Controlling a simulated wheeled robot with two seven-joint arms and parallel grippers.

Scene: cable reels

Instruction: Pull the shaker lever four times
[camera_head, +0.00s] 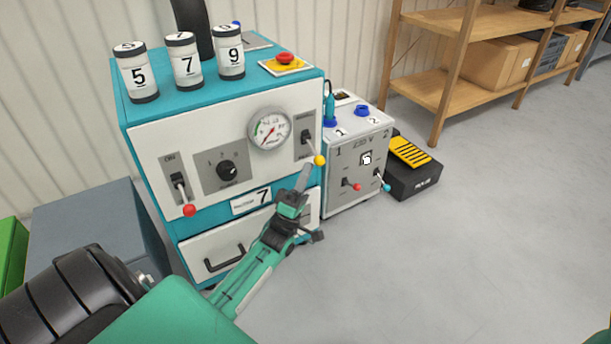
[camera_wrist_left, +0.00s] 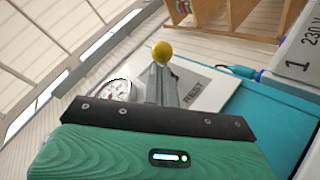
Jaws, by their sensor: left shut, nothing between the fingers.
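A lever with a yellow ball knob (camera_head: 319,160) sits on a grey plate at the right of the machine's white front. It also shows in the left wrist view, with its yellow knob (camera_wrist_left: 161,52) at the fingertips. My left gripper (camera_head: 304,171) is shut and empty, just left of and slightly below the yellow knob in the head view. I cannot tell whether the fingers touch it. Another lever with a red knob (camera_head: 189,210) hangs at the left under an "ON" label. I cannot read a shaker label on any lever. My right gripper is not in view.
Between the levers are a dial knob (camera_head: 227,170) and a pressure gauge (camera_head: 269,131). Numbered canisters (camera_head: 187,66) and a red button (camera_head: 285,58) stand on top. A grey 230 V box (camera_head: 350,172) with small levers stands at the right. The floor in front is clear.

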